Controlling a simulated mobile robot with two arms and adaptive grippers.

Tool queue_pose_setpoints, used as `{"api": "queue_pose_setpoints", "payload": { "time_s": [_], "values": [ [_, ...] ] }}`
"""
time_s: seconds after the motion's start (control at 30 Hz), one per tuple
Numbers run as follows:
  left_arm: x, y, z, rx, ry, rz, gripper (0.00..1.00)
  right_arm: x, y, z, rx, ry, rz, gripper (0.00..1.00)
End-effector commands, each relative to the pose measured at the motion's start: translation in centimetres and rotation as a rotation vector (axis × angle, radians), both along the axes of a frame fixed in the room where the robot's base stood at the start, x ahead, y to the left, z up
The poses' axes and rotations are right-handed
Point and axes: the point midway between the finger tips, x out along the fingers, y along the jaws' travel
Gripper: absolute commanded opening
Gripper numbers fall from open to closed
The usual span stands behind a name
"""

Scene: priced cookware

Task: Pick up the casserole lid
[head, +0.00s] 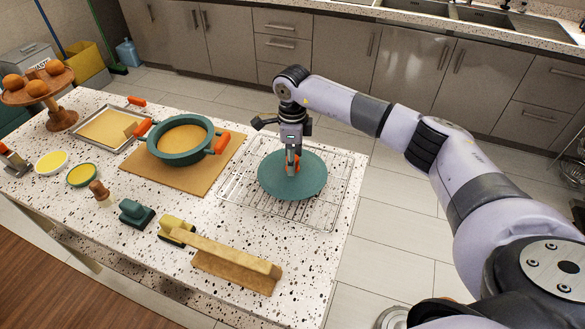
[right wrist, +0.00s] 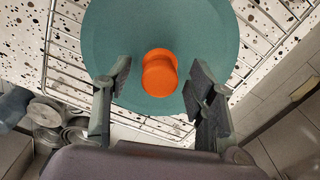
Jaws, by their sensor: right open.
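The casserole lid (head: 306,183) is a round teal disc with an orange knob. It lies on a wire cooling rack (head: 336,165) near the right end of the speckled table. My right gripper (head: 292,165) is directly above the lid, pointing down at the knob. In the right wrist view the lid (right wrist: 210,40) fills the upper middle, and its orange knob (right wrist: 159,73) sits between and just beyond the open fingers of the right gripper (right wrist: 158,95). I cannot tell whether the fingers are level with the knob. My left gripper is not in view.
The teal casserole pot (head: 181,159) with orange handles stands on a brown board (head: 188,184) left of the rack. The table's right edge is close to the rack.

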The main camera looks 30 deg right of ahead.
Motion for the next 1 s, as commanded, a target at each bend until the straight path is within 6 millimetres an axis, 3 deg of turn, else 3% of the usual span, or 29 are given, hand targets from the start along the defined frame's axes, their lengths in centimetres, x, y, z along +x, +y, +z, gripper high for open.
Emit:
{"api": "queue_pose_setpoints", "payload": {
  "time_s": [0.13,0.9,1.0],
  "values": [
    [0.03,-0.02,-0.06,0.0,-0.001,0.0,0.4,0.01,0.0,-0.02,0.0,0.0,0.0,0.51],
    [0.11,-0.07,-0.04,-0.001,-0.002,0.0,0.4,0.03,-0.03,0.05,-0.001,-0.001,-0.001,0.0],
    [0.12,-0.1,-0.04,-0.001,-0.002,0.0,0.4,0.03,-0.02,0.06,-0.001,-0.001,-0.001,0.0]
  ]
}}
